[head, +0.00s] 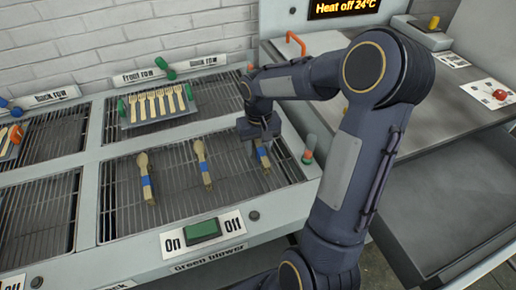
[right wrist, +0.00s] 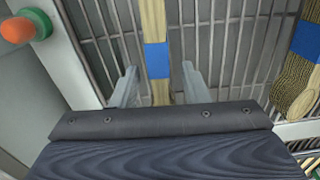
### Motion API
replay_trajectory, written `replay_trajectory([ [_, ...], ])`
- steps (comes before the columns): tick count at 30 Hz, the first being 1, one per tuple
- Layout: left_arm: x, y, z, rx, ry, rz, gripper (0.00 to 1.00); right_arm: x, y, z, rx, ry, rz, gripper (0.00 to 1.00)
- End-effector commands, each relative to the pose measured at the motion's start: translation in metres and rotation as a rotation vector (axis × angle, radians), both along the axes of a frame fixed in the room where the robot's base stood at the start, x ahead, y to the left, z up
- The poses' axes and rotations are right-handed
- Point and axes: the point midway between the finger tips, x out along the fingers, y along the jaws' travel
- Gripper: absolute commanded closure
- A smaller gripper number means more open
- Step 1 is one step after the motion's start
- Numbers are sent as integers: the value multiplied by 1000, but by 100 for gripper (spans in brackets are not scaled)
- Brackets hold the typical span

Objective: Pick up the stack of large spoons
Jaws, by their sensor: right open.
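Three bundles of wooden spoons with blue bands lie apart on the front wire rack: a left one (head: 145,178), a middle one (head: 202,163) and a right one (head: 263,157). I cannot tell from the picture which are the large spoons. My right gripper (head: 258,138) is over the right bundle and hides its upper part. In the right wrist view, my open fingers (right wrist: 160,88) stand on either side of a blue-banded bundle (right wrist: 155,55), with gaps at both sides. Another bundle (right wrist: 301,70) shows at the right edge there. My left gripper is not in view.
A tray of wooden forks (head: 157,105) sits on the rack behind. An orange-and-green knob (head: 309,149) stands right of the bundles; it also shows in the wrist view (right wrist: 22,28). A green switch (head: 203,230) is on the front panel. My right arm covers the counter's left part.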

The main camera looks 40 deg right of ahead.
Motion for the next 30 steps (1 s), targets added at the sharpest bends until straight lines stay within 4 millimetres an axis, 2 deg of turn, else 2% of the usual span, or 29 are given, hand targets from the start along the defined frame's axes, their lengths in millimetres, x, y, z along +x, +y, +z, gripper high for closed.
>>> replay_trajectory([
  [3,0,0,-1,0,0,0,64,0,0,-9,1,0,-1,59],
  [10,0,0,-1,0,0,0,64,0,0,-9,0,-2,-1,59],
  [18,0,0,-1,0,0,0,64,0,0,-9,1,-1,0,94],
  [20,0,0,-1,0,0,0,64,0,0,-9,1,-1,0,100],
  [30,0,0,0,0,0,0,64,0,0,-7,0,-2,0,100],
])
